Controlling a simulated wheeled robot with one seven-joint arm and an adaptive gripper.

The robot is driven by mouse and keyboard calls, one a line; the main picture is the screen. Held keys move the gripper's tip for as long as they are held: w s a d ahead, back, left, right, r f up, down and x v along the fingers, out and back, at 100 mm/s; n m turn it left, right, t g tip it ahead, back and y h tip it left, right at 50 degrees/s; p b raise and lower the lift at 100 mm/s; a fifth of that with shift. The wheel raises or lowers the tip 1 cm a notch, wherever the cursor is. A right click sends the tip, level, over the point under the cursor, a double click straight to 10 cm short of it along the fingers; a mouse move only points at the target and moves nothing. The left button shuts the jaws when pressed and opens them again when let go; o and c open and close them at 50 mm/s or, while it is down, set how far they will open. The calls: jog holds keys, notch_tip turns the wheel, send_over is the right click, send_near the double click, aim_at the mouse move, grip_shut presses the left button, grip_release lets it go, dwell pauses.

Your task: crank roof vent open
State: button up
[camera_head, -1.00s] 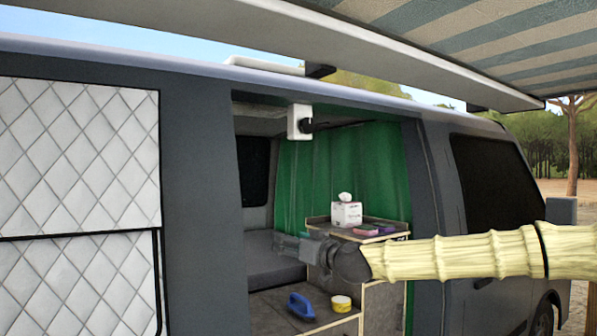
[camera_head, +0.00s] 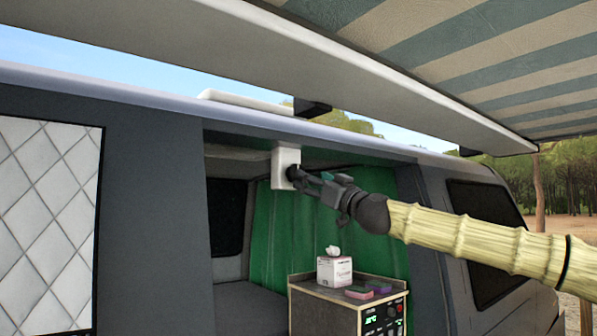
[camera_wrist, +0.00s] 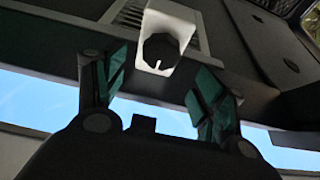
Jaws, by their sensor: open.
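The roof vent's crank is a dark round knob (camera_wrist: 160,52) on a white housing (camera_head: 284,165) under the top edge of the van's door opening. In the wrist view the knob has a pale mark at its lower edge, and the white housing (camera_wrist: 172,22) surrounds it. My gripper (camera_head: 300,178) is open, its fingers reaching toward the knob from the right. In the wrist view the two fingertips of my gripper (camera_wrist: 160,75) stand left and right, with the knob ahead between them. I cannot tell whether they touch it. The white roof vent lid (camera_head: 245,101) lies low on the roof.
A tissue box (camera_head: 334,270) and small pink and purple items stand on a cabinet (camera_head: 352,302) inside the van. A green curtain (camera_head: 270,235) hangs behind. The striped awning (camera_head: 470,60) and its casing (camera_head: 400,90) hang overhead. A grille (camera_wrist: 130,14) is beside the housing.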

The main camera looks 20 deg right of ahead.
aim_at(294, 174)
jog(key=p+x, duration=0.3)
jog(key=x, duration=0.4)
jog(key=shift+r, duration=0.15)
jog(key=shift+w, duration=0.15)
